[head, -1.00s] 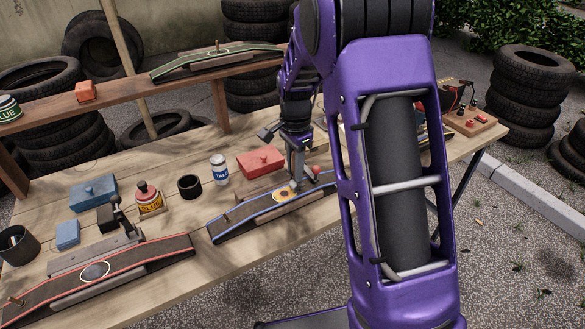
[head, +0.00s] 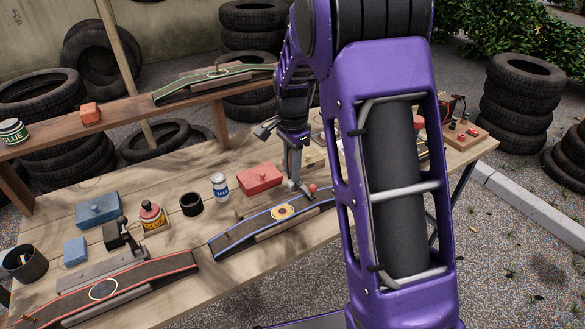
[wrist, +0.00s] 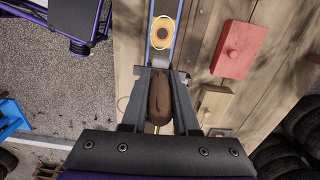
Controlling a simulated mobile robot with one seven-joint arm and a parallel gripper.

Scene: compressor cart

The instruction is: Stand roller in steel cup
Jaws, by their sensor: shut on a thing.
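My gripper (wrist: 158,76) is shut on a brown, rounded, elongated piece (wrist: 159,104), which appears to be the roller or its handle. The rest of that piece is hidden by the jaws and the wrist. In the head view my gripper (head: 299,187) points down at the table, beside the right part of the blue-edged track. A dark grey cylindrical cup (head: 26,264) stands at the table's left end, far from my gripper; it may be the steel cup. A short black open ring or cup (head: 191,203) stands nearer the middle. I cannot tell for sure which is steel.
The blue-edged track (head: 240,232) and red-edged track (head: 130,278) lie along the front edge. A red box (head: 260,178), TALC can (head: 220,187), yellow-labelled bottle (head: 151,216), black clamp (head: 118,237) and blue boxes (head: 98,208) stand between. A raised shelf (head: 130,118) runs behind.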

